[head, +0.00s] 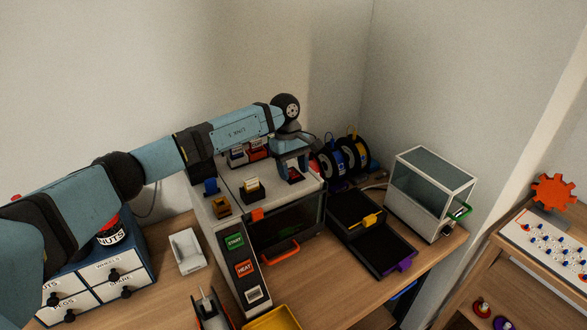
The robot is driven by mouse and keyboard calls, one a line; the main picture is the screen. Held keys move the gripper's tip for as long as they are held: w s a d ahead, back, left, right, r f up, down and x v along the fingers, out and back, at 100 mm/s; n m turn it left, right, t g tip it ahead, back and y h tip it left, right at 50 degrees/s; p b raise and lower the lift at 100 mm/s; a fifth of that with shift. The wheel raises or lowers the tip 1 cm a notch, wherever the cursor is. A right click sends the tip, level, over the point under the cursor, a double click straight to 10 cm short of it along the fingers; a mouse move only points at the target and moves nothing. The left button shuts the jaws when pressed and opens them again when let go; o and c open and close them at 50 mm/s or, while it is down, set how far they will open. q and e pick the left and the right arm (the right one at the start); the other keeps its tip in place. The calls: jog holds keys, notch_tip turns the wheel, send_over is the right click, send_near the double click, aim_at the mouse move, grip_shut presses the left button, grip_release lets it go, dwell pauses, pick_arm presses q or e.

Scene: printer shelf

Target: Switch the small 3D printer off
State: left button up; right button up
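The small 3D printer is the white machine (215,232) in the middle of the bench, with a dark front window and an orange door handle (282,252). Its sloping front panel has a green START key (235,241), an orange HEAT key (244,268) and a white switch-like piece (254,294). My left gripper (294,176) points down over the back right of the printer's top. Its two fingers stand apart, with a small dark and red piece showing between them. I cannot tell whether they touch it. My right gripper is out of view.
Filament spools (344,158) stand right behind the printer. Black trays (373,240) and a glass-sided case (433,192) stand to the right.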

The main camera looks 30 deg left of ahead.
pick_arm(q)
jog(key=shift+w+r, duration=0.1)
jog(key=shift+r, duration=0.2)
jog(key=b+v, duration=0.3)
jog(key=v, duration=1)
